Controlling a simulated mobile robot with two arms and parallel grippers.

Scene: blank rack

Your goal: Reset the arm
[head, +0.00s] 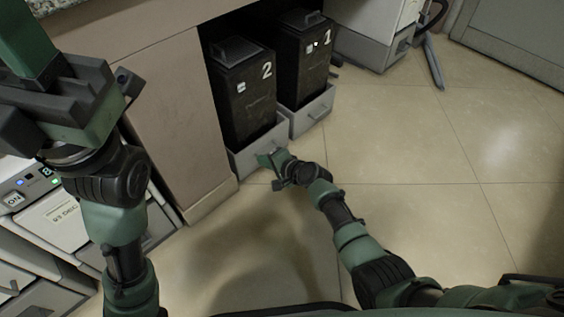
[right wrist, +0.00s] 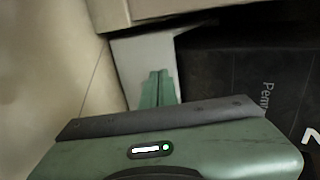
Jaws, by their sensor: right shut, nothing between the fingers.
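My right gripper (head: 268,159) is shut and empty. It is low by the front of the grey pull-out tray (head: 245,160) under the black box marked 2 (head: 245,95). In the right wrist view its green fingers (right wrist: 158,88) are together, in front of a pale grey surface; I cannot tell whether they touch it. My left gripper (head: 27,42) is raised at the upper left of the head view. Its green fingers run to the frame's edge, and I cannot tell whether it is open or shut.
A second black box marked 1 (head: 303,62) stands in its own tray (head: 312,112). A cabinet side panel (head: 170,110) is left of the boxes. A white device with lit buttons (head: 55,215) is at the lower left. The tiled floor (head: 430,150) at right is clear.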

